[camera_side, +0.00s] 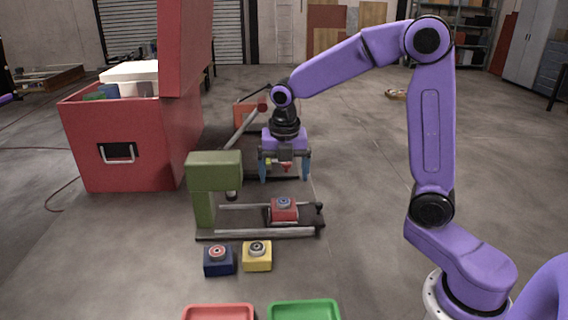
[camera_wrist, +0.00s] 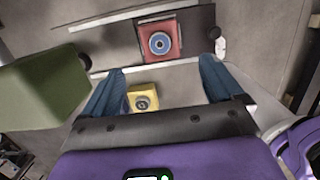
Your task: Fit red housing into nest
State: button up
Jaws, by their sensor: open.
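The red housing (camera_side: 284,213) is a square block with a blue-ringed round top. It sits on the right part of the short dark conveyor (camera_side: 240,233), between its pale rails; it also shows in the wrist view (camera_wrist: 160,52). My gripper (camera_side: 285,180) is open above and behind the conveyor in the side view, with its blue fingers pointing down, apart from the housing. In the wrist view the fingers (camera_wrist: 162,85) are spread, with the yellow block between them in the picture. Small red and yellow-green bits show between the fingers in the side view; I cannot tell what they are. I cannot identify the nest.
A green detector arch (camera_side: 213,165) stands over the conveyor's left end. A blue block (camera_side: 218,263) and a yellow block (camera_side: 257,258) stand in front. A red tray (camera_side: 218,312) and a green tray (camera_side: 304,310) lie nearest. A big red chest (camera_side: 118,150) stands left.

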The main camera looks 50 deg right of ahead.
jog(key=s+a+r+m+y, duration=0.1)
jog(key=s+a+m, duration=0.45)
jog(key=s, duration=0.65)
jog(key=s+d+f+m+g, duration=0.1)
jog(key=s+f+m, duration=0.2)
jog(key=s+m, duration=0.6)
jog(key=s, duration=0.7)
jog(key=shift+d+y, duration=0.3)
jog(key=shift+d, duration=0.1)
